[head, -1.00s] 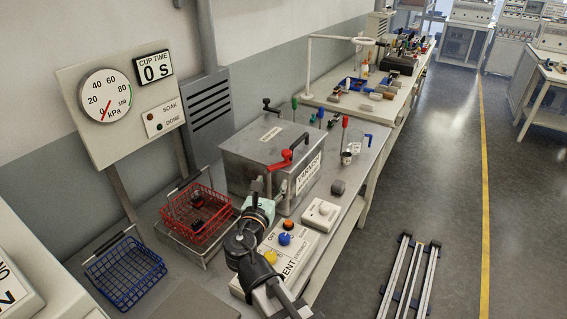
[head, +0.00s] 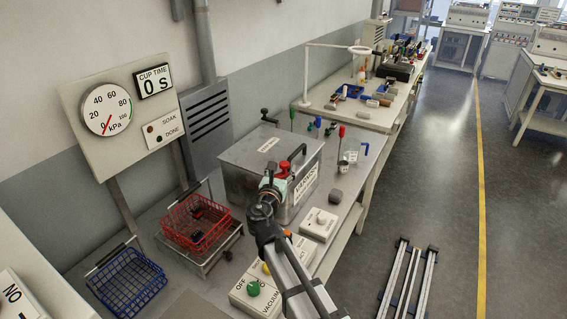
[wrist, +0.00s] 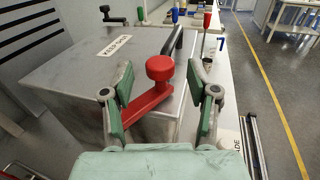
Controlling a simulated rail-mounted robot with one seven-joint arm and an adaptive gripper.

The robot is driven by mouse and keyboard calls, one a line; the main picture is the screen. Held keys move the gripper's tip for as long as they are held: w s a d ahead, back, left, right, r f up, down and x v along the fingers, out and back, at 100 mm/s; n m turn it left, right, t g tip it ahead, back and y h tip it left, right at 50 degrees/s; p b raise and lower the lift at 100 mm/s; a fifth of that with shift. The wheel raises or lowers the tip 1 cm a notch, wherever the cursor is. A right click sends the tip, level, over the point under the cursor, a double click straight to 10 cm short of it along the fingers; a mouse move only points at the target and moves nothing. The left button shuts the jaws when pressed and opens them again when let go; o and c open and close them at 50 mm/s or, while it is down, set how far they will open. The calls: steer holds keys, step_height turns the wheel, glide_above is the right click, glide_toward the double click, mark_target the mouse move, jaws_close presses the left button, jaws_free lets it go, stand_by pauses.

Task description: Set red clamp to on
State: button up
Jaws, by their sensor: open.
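The red clamp (head: 284,167) is on the front edge of the grey metal box (head: 243,160). In the wrist view the red clamp (wrist: 160,69) shows a round knob on an arm that slopes down to the left. My gripper (wrist: 158,90) is open, with one green-padded finger on each side of the clamp arm and the knob rising between and beyond the fingertips. I cannot tell whether the pads touch it. In the head view my gripper (head: 270,182) is at the box's front side, next to the clamp, and its fingers are small and partly hidden.
A dark clamp (head: 267,115) sits at the box's far corner. A red wire basket (head: 195,223) and a blue wire basket (head: 126,281) stand left. A control box with a green knob (head: 253,288) lies under my arm. A white dial box (head: 319,224) is right. The gauge (head: 107,109) reads near 0.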

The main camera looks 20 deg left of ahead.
steer(key=shift+w+a, duration=0.2)
steer(key=shift+w, duration=0.95)
